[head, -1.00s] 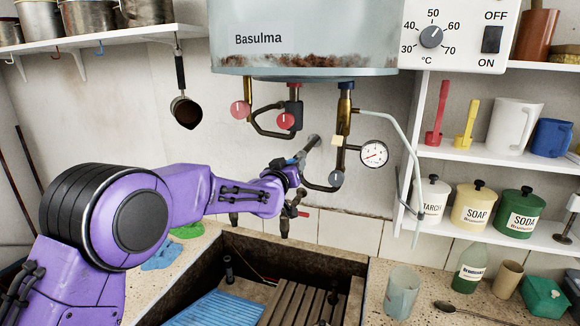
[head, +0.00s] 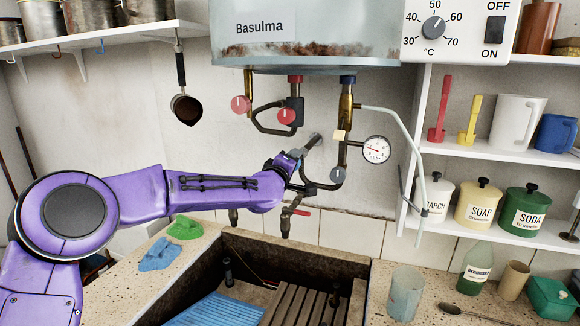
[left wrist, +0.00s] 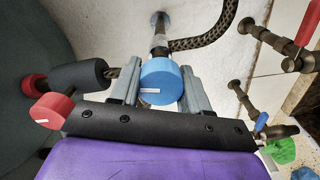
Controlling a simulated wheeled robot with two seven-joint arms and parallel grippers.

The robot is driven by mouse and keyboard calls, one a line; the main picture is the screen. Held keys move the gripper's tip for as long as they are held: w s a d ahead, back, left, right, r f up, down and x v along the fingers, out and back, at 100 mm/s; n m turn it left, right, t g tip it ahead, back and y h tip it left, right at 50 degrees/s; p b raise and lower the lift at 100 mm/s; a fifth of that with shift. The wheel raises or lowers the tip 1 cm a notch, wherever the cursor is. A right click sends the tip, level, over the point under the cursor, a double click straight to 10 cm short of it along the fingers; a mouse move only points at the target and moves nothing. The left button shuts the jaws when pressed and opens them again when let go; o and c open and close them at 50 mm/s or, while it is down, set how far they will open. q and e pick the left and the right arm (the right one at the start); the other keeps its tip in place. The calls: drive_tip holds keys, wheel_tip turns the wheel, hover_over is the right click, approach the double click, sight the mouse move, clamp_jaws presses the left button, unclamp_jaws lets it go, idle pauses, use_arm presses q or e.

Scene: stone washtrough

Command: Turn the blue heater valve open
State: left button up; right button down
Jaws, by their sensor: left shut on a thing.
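The blue heater valve (left wrist: 160,82) shows in the left wrist view as a round knob with a white line mark, which lies nearly level across the picture. Its pipe runs from it to the wall. My left gripper (left wrist: 159,88) has one grey finger on each side of the knob and is shut on it. In the head view my left gripper (head: 298,157) is below the heater (head: 315,38), among the pipes. The blue knob is hidden there behind my wrist. My right gripper is in neither view.
Two red knobs (head: 240,105) (head: 286,116) hang close above my wrist. A pressure gauge (head: 376,150) and a grey knob (head: 337,175) are to its right. The stone trough (head: 225,250) lies below. A ladle (head: 185,108) hangs on the left, with clear wall around it.

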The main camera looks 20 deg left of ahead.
use_arm(q)
drive_tip(key=shift+r+n+b, duration=0.15)
drive_tip(key=shift+n+b, duration=0.25)
drive_tip(key=shift+n, duration=0.8)
drive_tip(key=shift+r, duration=0.1)
drive_tip(key=o, duration=1)
drive_tip(key=shift+o, duration=0.2)
drive_tip(key=shift+s+f, duration=0.2)
drive_tip(key=shift+f, duration=0.05)
drive_tip(key=s+b, duration=0.4)
drive_tip(key=s, duration=0.6)
drive_tip(key=shift+a+r, duration=0.15)
